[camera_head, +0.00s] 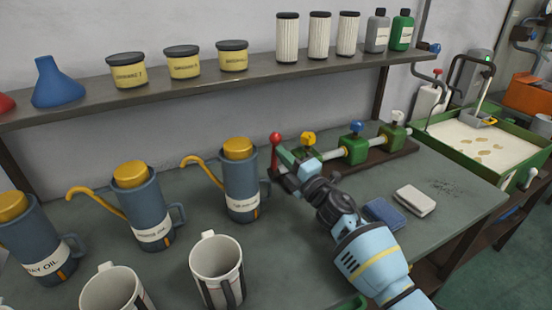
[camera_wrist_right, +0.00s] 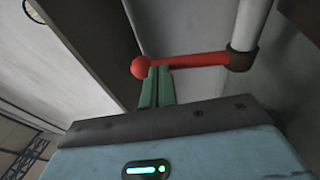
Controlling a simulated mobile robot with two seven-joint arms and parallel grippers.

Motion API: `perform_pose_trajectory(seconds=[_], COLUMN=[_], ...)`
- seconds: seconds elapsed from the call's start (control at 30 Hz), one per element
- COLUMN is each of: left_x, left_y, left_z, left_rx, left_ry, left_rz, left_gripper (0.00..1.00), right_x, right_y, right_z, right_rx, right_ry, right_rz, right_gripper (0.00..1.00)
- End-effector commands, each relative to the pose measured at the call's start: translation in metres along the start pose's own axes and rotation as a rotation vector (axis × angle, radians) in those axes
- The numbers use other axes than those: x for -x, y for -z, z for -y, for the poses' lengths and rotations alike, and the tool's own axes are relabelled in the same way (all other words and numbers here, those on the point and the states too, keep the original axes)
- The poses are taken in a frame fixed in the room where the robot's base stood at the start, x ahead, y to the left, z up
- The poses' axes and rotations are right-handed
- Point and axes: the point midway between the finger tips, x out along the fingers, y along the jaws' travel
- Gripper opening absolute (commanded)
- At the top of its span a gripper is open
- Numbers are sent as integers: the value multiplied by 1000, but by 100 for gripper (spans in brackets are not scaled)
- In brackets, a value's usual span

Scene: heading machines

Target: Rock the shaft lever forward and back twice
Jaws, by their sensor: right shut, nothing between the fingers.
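The shaft lever (camera_head: 276,152) is a red rod with a red ball on its end. In the head view it stands upright at the left end of the valve row. In the right wrist view the lever (camera_wrist_right: 200,61) runs sideways from a dark collar on a pale shaft to its ball. My right gripper (camera_head: 284,156) is beside the lever. Its green fingers (camera_wrist_right: 157,72) are shut with nothing between them, and their tips are right at the rod near the ball. I cannot tell whether they touch it. My left gripper is not in view.
Green valve blocks (camera_head: 354,147) with coloured knobs stand to the right of the lever. A blue oil jug (camera_head: 240,190) stands close on its left. White mugs (camera_head: 216,268) are in front. A blue pad (camera_head: 384,213) and a white block (camera_head: 415,201) lie right of my arm.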

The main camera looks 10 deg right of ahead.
Motion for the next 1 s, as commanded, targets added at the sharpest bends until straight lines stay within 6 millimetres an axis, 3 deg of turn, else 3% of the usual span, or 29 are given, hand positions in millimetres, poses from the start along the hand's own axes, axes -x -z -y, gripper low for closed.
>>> perform_pose_trajectory(seconds=[0.1,0.37,1.0], left_x=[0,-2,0], left_y=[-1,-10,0], left_z=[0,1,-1], left_rx=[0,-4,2], left_ry=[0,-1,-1], left_rz=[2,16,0], left_gripper=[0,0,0], right_x=[-4,-22,-20], right_y=[-10,-12,-16], right_z=[-5,-4,-9], right_rx=[1,-1,0], right_ry=[-3,0,-2], right_rz=[1,0,0], right_gripper=[0,0,0])
